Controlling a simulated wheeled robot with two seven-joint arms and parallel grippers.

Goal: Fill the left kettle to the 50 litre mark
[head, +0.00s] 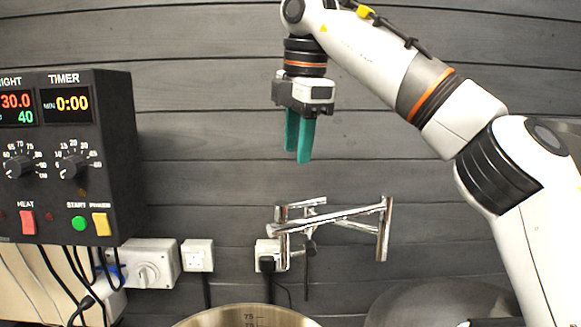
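The top of a steel kettle (245,312) shows at the bottom edge, left of centre. Its inner wall carries level marks, with 75 near the rim; the 50 mark and any water are out of frame. A chrome jointed swing tap (330,222) is on the wall behind, above and to the right of this kettle. My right gripper (301,158) hangs fingers down, well above the tap and apart from it. Its green fingers hold nothing visible and look close together, partly overlapping from this angle. My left gripper is out of view.
A black control box (117,160) at left has displays reading 30.0, 40 and 0:00, knobs, a red heat switch (28,222) and green and yellow buttons. Cables hang below it, beside wall sockets (198,256). A grey rounded vessel or lid (430,300) is at lower right.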

